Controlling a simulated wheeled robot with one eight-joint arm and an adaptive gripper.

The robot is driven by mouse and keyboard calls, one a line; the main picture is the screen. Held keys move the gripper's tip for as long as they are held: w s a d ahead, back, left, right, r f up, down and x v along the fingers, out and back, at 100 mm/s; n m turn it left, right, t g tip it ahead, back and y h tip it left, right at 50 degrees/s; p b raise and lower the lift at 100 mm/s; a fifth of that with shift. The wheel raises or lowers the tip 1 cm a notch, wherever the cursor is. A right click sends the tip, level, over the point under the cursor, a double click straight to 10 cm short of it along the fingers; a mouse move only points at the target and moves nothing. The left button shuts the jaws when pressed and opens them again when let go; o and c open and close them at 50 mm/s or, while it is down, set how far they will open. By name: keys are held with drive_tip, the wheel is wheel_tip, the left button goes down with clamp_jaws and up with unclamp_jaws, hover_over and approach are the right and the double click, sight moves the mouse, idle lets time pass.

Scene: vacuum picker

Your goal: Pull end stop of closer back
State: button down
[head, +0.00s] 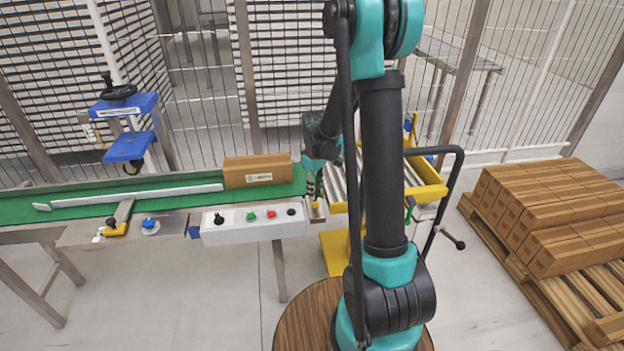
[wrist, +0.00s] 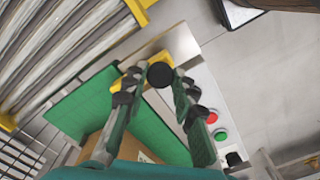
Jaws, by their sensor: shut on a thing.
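My gripper (wrist: 160,84) is shut on a round black knob (wrist: 160,75) at the end of the green conveyor, with one finger on each side. A yellow piece (wrist: 157,58) shows beside the knob, next to a bare metal plate (wrist: 183,45). I take the knob to be the handle of the end stop; its lower part is hidden. In the head view my gripper (head: 315,190) is small and partly hidden at the right end of the green belt (head: 130,187).
A brown carton (head: 257,171) lies on the belt just left of my gripper. A white button panel (head: 254,221) runs along the front edge. A yellow-framed roller conveyor (head: 425,190) stands right of the belt. Stacked cartons (head: 545,205) sit on a pallet at the far right.

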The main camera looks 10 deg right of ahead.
drive_tip(key=shift+s, duration=0.9)
drive_tip(key=c, duration=1.2)
unclamp_jaws()
wheel_tip(320, 180, up, 12)
drive_tip(key=s+d+f+m+t, duration=0.2)
drive_tip(key=s+f+m, duration=0.1)
drive_tip(key=s, duration=0.7)
drive_tip(key=s+d+f+m+t, duration=0.2)
drive_tip(key=s+f+m, duration=0.2)
drive_tip(key=s, duration=0.6)
drive_tip(key=shift+s+m, duration=0.2)
drive_tip(key=shift+m, duration=0.8)
